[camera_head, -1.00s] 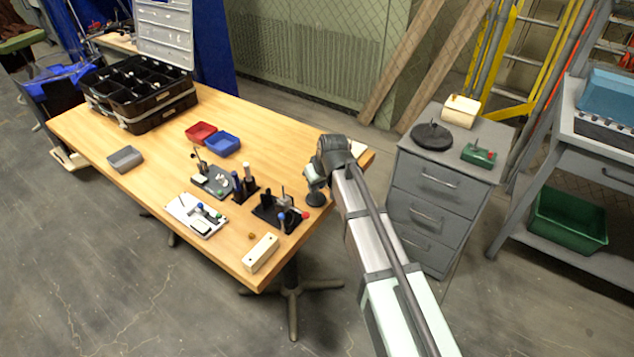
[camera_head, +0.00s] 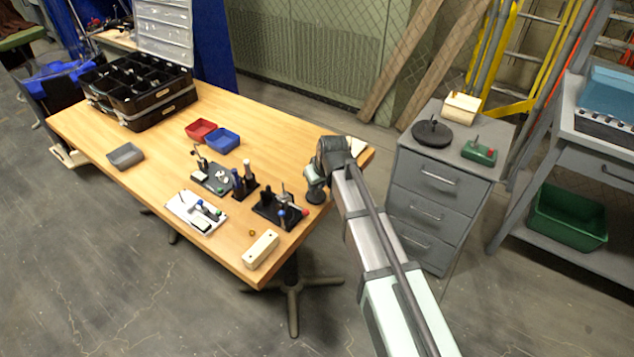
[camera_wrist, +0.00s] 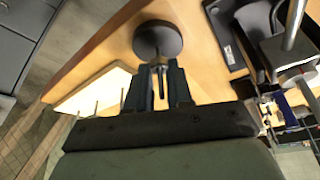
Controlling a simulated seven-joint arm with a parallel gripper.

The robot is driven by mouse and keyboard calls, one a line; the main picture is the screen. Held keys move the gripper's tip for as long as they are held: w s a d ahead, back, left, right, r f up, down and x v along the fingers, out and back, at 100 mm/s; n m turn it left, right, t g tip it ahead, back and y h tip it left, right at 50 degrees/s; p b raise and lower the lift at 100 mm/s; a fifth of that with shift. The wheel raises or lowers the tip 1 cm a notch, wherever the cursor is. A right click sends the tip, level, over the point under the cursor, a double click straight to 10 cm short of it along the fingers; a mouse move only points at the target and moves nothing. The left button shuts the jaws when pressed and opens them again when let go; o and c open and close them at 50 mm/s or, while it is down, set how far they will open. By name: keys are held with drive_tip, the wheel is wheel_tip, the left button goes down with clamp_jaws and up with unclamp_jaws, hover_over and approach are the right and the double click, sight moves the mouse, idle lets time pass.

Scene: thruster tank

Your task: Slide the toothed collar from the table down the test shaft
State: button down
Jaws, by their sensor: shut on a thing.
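My gripper (camera_wrist: 165,88) is at the table's right end. Its two dark fingers are shut on a small grey part (camera_wrist: 160,74), mostly hidden between them. I cannot make out teeth on it, so I cannot tell for sure that it is the toothed collar. Just beyond the fingertips is a dark round disc (camera_wrist: 158,38), seemingly a base, in line with the grip. The disc also shows under my gripper in the head view (camera_head: 316,198). I cannot tell whether a shaft rises from the disc into the grip. A small brass piece (camera_head: 252,233) lies on the table.
A black fixture with posts (camera_head: 279,212) stands close left of my gripper. A cream block (camera_head: 261,250) lies at the front edge. A pale board with pegs (camera_wrist: 90,92) lies left of the fingers in the wrist view. Red (camera_head: 200,130) and blue (camera_head: 222,141) bins stand farther back.

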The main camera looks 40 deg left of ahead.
drive_tip(key=shift+f, duration=1)
idle(0.8)
drive_tip(key=c, duration=0.9)
unclamp_jaws()
drive_tip(key=shift+w+a+r+v, duration=0.1)
drive_tip(key=shift+a+v, duration=0.15)
drive_tip(key=shift+v, duration=2.65)
drive_tip(key=shift+w+a+r+v, duration=0.15)
drive_tip(key=shift+a+v, duration=0.1)
drive_tip(key=shift+v, duration=2.7)
drive_tip(key=shift+w+a+r+v, duration=0.1)
drive_tip(key=shift+a+v, duration=0.15)
drive_tip(key=shift+v, duration=2.65)
